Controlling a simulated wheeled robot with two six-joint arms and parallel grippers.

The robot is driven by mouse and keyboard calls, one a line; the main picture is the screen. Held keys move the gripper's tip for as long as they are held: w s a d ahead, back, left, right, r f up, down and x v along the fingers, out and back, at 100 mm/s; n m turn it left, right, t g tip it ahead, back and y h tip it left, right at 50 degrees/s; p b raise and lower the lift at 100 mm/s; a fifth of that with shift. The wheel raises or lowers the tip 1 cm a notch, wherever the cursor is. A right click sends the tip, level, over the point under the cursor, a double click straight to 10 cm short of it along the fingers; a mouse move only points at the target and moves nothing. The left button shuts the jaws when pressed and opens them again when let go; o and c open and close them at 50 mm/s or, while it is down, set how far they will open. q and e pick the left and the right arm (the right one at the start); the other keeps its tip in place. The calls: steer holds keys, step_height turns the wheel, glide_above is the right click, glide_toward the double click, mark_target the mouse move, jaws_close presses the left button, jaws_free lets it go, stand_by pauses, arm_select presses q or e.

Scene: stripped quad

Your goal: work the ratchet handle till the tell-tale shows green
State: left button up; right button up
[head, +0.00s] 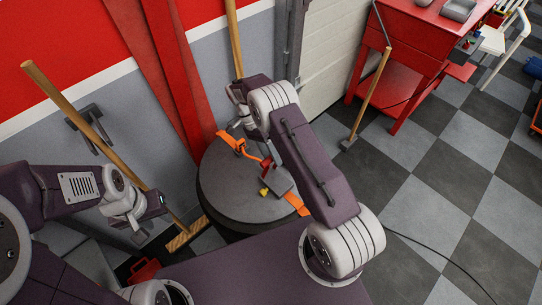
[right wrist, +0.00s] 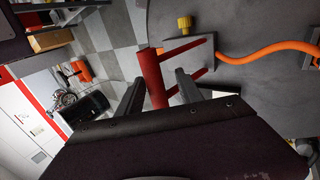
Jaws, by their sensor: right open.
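The ratchet's red handle (right wrist: 152,78) has a thick crossbar on two arms joined to a grey plate (right wrist: 203,52). In the right wrist view the crossbar appears between the spread fingers of my right gripper (right wrist: 160,77). The gripper is open; I cannot tell whether it touches the bar. In the head view the handle (head: 266,164) is partly hidden by my right arm. A yellow knob (right wrist: 185,23) stands by the plate, and an orange strap (right wrist: 262,48) runs from it. I cannot make out a green tell-tale. My left gripper (head: 158,200) is left of the drum, its opening unclear.
The ratchet and strap lie on a round dark drum top (head: 222,185). A wooden-handled broom (head: 95,125) leans at the left wall. Another broom (head: 372,95) stands beside a red bench (head: 425,45). Checkered floor at the right is mostly open, with a black cable (head: 440,258).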

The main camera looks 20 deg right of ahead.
steer(key=shift+w+a+r, duration=0.15)
steer(key=shift+w+r, duration=0.1)
steer(key=shift+r, duration=0.2)
steer(key=v, duration=0.6)
steer(key=shift+w+b, duration=0.2)
steer(key=shift+b, duration=0.2)
steer(key=shift+r, duration=0.1)
